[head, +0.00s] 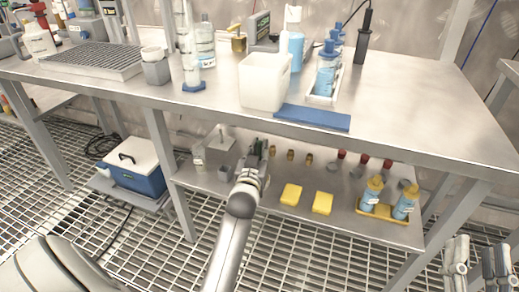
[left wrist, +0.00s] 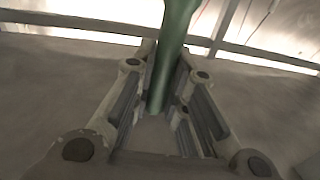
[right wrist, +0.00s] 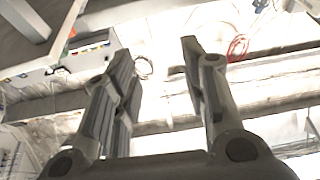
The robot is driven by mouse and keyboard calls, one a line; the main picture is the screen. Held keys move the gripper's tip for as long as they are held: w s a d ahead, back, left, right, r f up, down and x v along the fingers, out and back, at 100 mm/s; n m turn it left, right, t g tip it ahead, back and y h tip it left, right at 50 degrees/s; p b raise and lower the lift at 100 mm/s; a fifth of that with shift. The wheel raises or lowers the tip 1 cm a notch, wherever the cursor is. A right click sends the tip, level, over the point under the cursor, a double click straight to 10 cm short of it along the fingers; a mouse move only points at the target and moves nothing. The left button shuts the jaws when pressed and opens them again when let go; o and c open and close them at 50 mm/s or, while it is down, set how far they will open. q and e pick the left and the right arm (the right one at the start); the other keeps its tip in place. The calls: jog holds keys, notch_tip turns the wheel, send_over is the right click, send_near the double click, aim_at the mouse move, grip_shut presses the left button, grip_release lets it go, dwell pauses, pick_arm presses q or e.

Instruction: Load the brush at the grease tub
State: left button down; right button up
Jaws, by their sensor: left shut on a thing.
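My left gripper (head: 258,148) is at the front of the bench, low beside the lower shelf. In the left wrist view the fingers (left wrist: 165,95) are shut on a smooth green rod (left wrist: 175,35); its far end runs out of the picture, so I cannot tell whether it is the brush. My right gripper (head: 477,257) is at the bottom right, away from the bench; the right wrist view shows its fingers (right wrist: 160,75) apart with nothing between. A white open-topped tub (head: 264,85) stands on the bench top; I cannot tell whether it is the grease tub.
A blue flat mat (head: 312,118) lies at the bench's front edge. Blue bottles (head: 326,75) stand in a tray behind it. The lower shelf holds yellow blocks (head: 291,195) and blue bottles with yellow caps (head: 404,205). A blue cooler (head: 140,175) stands left. The bench top's right side is clear.

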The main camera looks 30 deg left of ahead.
pick_arm(q)
jog(key=shift+r+p, duration=0.3)
jog(key=shift+r, duration=0.05)
jog(key=shift+r+p, duration=0.25)
jog(key=shift+p, duration=0.05)
jog(key=shift+r+p, duration=0.55)
jog(key=shift+p, duration=0.05)
jog(key=shift+r+p, duration=0.25)
jog(key=shift+p, duration=0.05)
jog(key=shift+r, duration=0.3)
jog(key=shift+r+p, duration=0.25)
jog(key=shift+p, duration=0.3)
jog(key=shift+r+p, duration=0.25)
jog(key=shift+p, duration=0.05)
pick_arm(e)
jog(key=s+d+f+g+h, duration=0.2)
jog(key=f+g, duration=0.4)
jog(key=f, duration=0.3)
jog(key=s+d+f+g+h, duration=0.2)
jog(key=s+f+g, duration=0.2)
jog(key=f, duration=0.6)
jog(key=shift+s+d+f+m+g, duration=0.2)
jog(key=shift+s+d+m+g, duration=0.1)
jog(key=shift+g, duration=1.1)
jog(key=shift+w, duration=0.1)
